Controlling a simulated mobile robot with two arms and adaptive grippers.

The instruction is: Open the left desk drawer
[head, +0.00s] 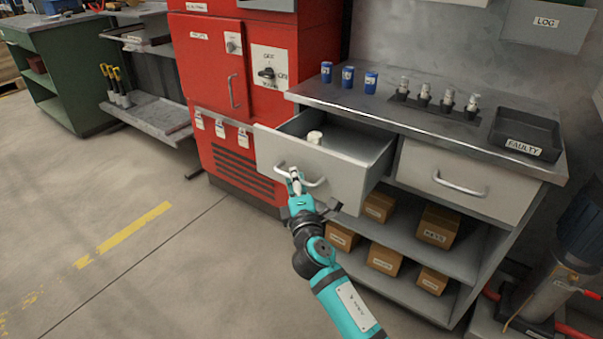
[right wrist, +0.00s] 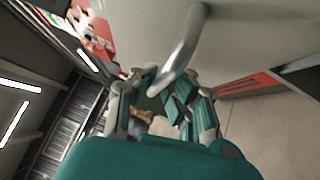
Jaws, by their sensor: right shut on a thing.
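The left desk drawer (head: 312,170) is pulled part of the way out of the metal desk. A small white cylindrical item (head: 314,137) stands inside it. In the right wrist view the handle (right wrist: 182,52) runs down between the fingers (right wrist: 158,105), and the drawer front fills the top. My left gripper is in neither view.
The closed right drawer (head: 458,182) is beside it. Blue cups (head: 348,76), several metal fittings (head: 424,95) and a FAULTY tray (head: 526,133) are on the desktop. Cardboard boxes (head: 385,259) fill the shelves below. A red cabinet (head: 225,75) stands close left. Floor at left is clear.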

